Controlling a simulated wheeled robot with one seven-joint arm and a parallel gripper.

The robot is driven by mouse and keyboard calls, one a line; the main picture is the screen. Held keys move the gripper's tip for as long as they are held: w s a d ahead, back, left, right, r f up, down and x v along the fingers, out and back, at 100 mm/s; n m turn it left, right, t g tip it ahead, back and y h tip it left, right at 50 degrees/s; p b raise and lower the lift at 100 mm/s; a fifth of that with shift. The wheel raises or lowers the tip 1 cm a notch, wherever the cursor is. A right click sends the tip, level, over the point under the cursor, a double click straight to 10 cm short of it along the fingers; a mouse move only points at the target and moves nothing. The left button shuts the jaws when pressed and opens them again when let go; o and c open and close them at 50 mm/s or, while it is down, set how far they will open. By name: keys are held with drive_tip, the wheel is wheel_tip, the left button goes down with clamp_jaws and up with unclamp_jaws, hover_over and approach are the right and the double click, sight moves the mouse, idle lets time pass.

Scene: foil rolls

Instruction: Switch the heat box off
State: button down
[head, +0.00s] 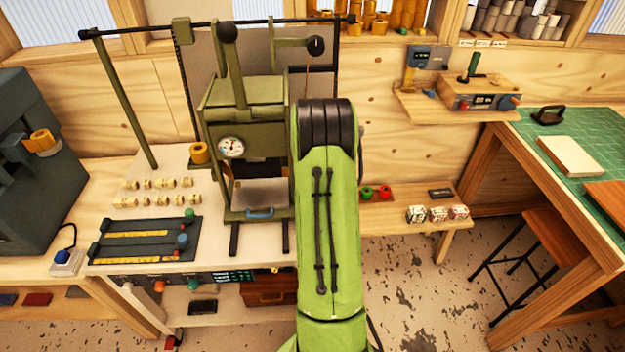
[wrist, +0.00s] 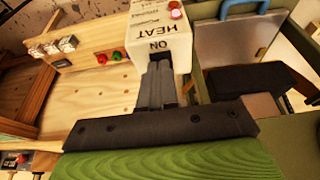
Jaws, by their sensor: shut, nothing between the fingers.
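The heat box (wrist: 150,35) is a cream box near the top middle of the wrist view. Its labels "HEAT" and "ON" appear upside down. A small reddish lamp (wrist: 176,13) shows on its upper face. My gripper (wrist: 158,70) has its dark fingers together and empty, with the tips at the box's face just below the word "ON". Whether they touch it I cannot tell, and the fingers hide most of the switch area. In the head view my green arm covers the gripper and the heat box.
A green press (head: 243,105) with a dial stands left of my arm; its blue handle (wrist: 240,8) shows in the wrist view. A low shelf holds red and green spools (head: 376,192) and patterned blocks (head: 437,213).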

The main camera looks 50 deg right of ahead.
drive_tip(key=v, duration=1.3)
drive_tip(key=shift+d+r+p, duration=0.2)
drive_tip(key=shift+r+p, duration=0.15)
drive_tip(key=shift+w, duration=0.15)
drive_tip(key=x, duration=0.9)
drive_tip(key=d+x, duration=0.1)
drive_tip(key=x, duration=0.4)
drive_tip(key=shift+w+r, duration=0.15)
drive_tip(key=shift+w, duration=0.1)
